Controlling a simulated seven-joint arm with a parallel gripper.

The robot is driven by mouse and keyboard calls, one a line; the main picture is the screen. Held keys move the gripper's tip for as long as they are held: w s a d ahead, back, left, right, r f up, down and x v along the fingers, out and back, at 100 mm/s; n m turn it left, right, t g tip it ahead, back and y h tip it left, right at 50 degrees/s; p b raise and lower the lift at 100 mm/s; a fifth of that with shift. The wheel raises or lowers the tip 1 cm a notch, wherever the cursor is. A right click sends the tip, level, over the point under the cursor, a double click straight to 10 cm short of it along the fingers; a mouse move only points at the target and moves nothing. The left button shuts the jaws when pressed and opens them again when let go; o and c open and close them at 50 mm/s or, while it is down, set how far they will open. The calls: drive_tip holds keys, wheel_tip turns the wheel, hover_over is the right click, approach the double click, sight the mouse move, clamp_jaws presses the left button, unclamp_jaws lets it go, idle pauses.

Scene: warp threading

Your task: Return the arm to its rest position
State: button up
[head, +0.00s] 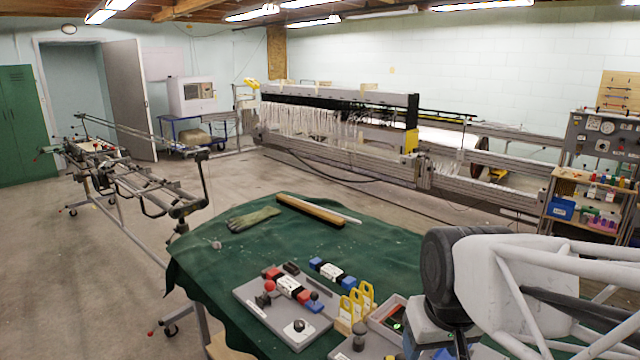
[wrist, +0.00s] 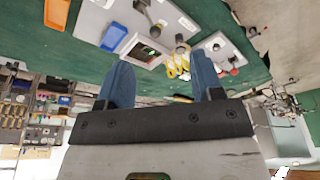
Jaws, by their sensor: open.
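My gripper (wrist: 161,66) shows in the wrist view as two blue fingers standing apart with nothing held between them. Beyond the fingers, the green-covered table (wrist: 85,50) shows with several objects on it. In the head view, my arm fills the lower right, over the right side of the same green table (head: 370,243). My gripper's fingers cannot be made out clearly there.
A grey board (head: 252,297) with red and black knobs lies on the table, next to yellow clips (head: 357,299) and a small tray (head: 385,322). A green glove (head: 253,218) and a wooden bar (head: 310,209) lie farther back. A loom (head: 340,130) stands behind.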

drive_tip(key=shift+m, duration=0.7)
drive_tip(key=s, duration=0.1)
drive_tip(key=s+d, duration=0.1)
drive_tip(key=s, duration=0.3)
drive_tip(key=shift+s+d+f, duration=0.15)
drive_tip(key=shift+d+f, duration=0.25)
